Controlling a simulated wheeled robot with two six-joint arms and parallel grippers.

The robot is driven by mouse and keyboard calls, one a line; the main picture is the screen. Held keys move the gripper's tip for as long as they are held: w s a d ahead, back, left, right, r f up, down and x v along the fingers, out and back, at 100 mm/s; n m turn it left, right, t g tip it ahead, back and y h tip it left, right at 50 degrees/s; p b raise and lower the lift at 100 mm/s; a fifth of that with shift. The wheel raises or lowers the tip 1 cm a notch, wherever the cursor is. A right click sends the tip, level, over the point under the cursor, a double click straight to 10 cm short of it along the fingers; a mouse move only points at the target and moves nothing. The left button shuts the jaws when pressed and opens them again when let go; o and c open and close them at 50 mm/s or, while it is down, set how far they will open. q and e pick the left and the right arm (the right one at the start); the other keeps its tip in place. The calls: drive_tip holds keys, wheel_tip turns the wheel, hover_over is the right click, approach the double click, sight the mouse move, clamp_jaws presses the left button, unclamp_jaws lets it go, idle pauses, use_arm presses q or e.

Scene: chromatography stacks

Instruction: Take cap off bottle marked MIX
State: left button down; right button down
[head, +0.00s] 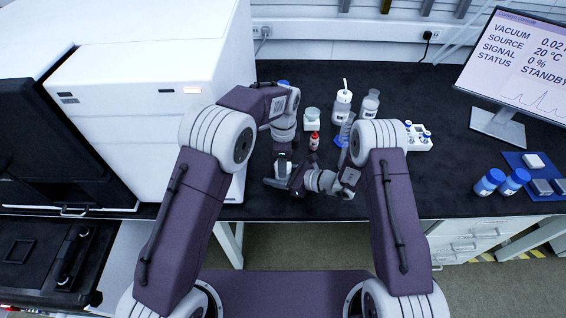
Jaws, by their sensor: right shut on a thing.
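My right gripper (284,182) reaches in from the right, low over the black bench. Its dark fingers are shut on a small pale bottle (282,168), mostly hidden between my two grippers. My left gripper (283,152) points down from above at the bottle's top. Its fingers are too small and covered to tell whether they are open or shut. I cannot see the cap clearly, and no MIX marking is legible.
Behind are a small red-labelled bottle (314,141), a white-lidded jar (312,114), a wash bottle (342,105) and a clear bottle (370,104). A white vial rack (418,143) stands right. A large white instrument (145,85) borders the left.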

use_arm(q)
drive_tip(key=shift+n, duration=0.9)
drive_tip(key=c, duration=0.7)
unclamp_jaws()
